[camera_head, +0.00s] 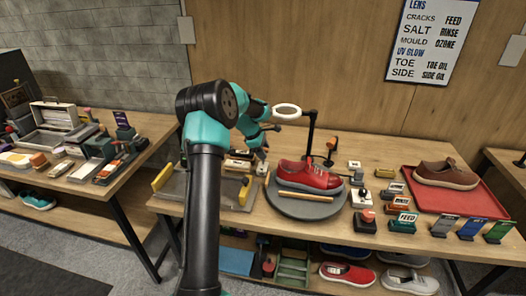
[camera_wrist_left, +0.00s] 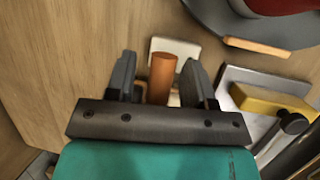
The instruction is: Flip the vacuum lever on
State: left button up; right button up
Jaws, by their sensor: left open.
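In the left wrist view an orange cylindrical handle (camera_wrist_left: 162,76) stands in front of a pale block (camera_wrist_left: 176,48); it looks like the lever, but no label is readable. My left gripper (camera_wrist_left: 160,82) is open, with one grey finger on each side of the handle. Contact with the fingers cannot be told. In the head view my left gripper (camera_head: 262,152) is low over the table, between the metal tray and the turntable. The handle cannot be made out there. My right gripper is not in view.
A red sneaker (camera_head: 306,175) sits on the grey turntable (camera_head: 283,207), close to my left gripper. A metal tray with yellow ends (camera_head: 206,192) lies to the left. A ring lens on a black stand (camera_head: 311,135) rises behind. Small labelled blocks crowd the right.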

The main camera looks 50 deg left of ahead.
pick_arm(q)
jog(key=shift+c, duration=0.4)
grip_shut()
